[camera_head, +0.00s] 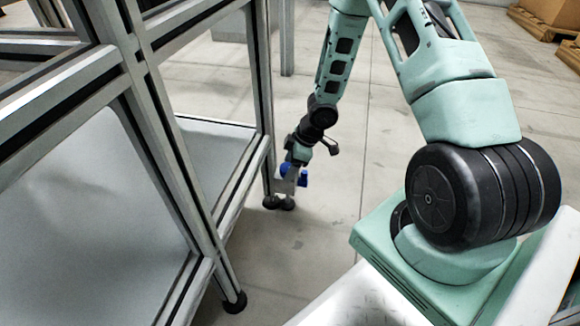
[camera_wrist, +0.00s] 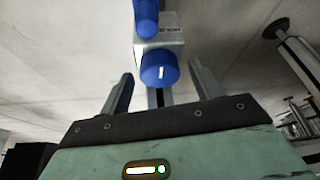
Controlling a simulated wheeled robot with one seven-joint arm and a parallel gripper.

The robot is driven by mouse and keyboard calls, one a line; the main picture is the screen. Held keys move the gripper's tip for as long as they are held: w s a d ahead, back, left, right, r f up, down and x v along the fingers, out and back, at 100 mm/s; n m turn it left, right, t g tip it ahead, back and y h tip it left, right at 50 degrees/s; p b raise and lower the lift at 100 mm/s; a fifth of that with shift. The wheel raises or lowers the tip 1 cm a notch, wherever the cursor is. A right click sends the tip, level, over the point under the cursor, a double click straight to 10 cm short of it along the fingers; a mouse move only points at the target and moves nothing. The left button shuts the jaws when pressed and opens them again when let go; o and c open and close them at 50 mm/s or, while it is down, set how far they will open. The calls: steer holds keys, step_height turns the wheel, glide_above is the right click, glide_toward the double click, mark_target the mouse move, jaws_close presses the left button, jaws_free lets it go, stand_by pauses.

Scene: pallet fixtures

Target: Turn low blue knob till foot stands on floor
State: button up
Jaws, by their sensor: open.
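Two blue knobs sit on a pale grey block (camera_wrist: 172,44) in the wrist view. One knob (camera_wrist: 160,68) with a white mark lies between and just beyond the fingertips of my gripper (camera_wrist: 161,76), which is open. The other blue knob (camera_wrist: 146,20) is farther up that picture. In the head view, one blue knob (camera_head: 303,178) shows below my gripper (camera_head: 298,160), with another blue knob (camera_head: 284,170) to its left. Two dark feet (camera_head: 270,202) (camera_head: 287,203) are close together below; I cannot tell whether the right one touches the floor.
An aluminium frame (camera_head: 160,130) with pale panels fills the left, its near post on a black foot (camera_head: 236,302). Another post with a dark foot (camera_wrist: 278,28) shows at the wrist view's right. Floor (camera_head: 310,235) right of the frame is clear. Boxes on pallets (camera_head: 553,14) stand far back.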

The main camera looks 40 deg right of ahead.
steer(key=shift+c, duration=0.3)
steer(key=c, duration=0.9)
steer(key=shift+m+b, duration=0.3)
steer(key=shift+b, duration=0.05)
steer(key=shift+a+f+m+t+h+b, duration=0.15)
steer(key=shift+m+t+h+b, duration=0.2)
steer(key=shift+m+b, duration=0.5)
steer(key=shift+s+r+m+t+h+b, duration=0.15)
steer(key=shift+m+h, duration=0.2)
steer(key=shift+m, duration=0.6)
steer(key=shift+r+m+t+h+b, duration=0.15)
steer(key=shift+m+h, duration=0.15)
steer(key=shift+m, duration=0.6)
steer(key=shift+f, duration=0.1)
steer(key=o, duration=1)
steer(key=shift+c, duration=0.2)
